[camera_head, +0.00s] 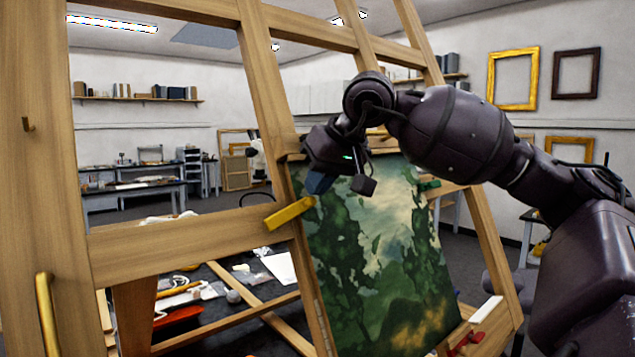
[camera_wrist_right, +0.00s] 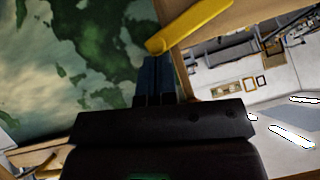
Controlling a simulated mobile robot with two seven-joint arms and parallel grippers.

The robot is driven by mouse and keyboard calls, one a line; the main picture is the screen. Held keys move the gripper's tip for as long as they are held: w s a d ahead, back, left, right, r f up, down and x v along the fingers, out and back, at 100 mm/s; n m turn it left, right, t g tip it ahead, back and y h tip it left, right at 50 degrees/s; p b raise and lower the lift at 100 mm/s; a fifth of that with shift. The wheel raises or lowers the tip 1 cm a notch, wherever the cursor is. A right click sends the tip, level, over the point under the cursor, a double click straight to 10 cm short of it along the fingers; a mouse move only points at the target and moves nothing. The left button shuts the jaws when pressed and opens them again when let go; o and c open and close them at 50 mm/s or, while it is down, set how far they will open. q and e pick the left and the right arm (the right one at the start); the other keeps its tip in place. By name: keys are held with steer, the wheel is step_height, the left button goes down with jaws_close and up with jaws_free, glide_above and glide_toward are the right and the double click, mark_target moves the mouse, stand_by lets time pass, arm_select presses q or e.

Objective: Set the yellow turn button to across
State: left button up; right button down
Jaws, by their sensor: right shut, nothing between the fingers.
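The yellow turn button (camera_head: 289,213) is a short flat bar on the wooden frame of the easel, at the left edge of the green landscape painting (camera_head: 375,255). It lies slanted, its right end higher and near the painting's edge. My right gripper (camera_head: 318,184) is shut and empty, with blue fingertips just above the button's right end. In the right wrist view the yellow turn button (camera_wrist_right: 195,27) lies just beyond the shut fingertips (camera_wrist_right: 155,65); I cannot tell whether they touch. My left gripper is not in view.
The easel's wooden post (camera_head: 45,180) and crossbar (camera_head: 180,243) fill the left side. A green turn button (camera_head: 430,185) is at the painting's upper right, and a red one (camera_head: 476,338) is near its lower right. A cluttered dark table stands behind the easel.

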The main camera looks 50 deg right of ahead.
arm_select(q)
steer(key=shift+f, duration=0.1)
arm_select(e)
steer(key=shift+s+d+f+m+b, duration=0.1)
steer(key=shift+f+m+b, duration=0.3)
steer(key=shift+b, duration=0.85)
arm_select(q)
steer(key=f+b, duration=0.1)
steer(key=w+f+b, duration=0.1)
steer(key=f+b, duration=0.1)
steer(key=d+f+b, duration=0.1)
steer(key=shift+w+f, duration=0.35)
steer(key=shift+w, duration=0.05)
arm_select(e)
steer(key=shift+s+d+f+m+t+y, duration=0.3)
steer(key=shift+s+d+f+m+y, duration=0.1)
steer(key=shift+f+m+y, duration=0.35)
steer(key=shift+r, duration=0.2)
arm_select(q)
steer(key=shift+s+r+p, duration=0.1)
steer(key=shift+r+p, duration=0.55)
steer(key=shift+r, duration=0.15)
arm_select(e)
steer(key=shift+r, duration=0.75)
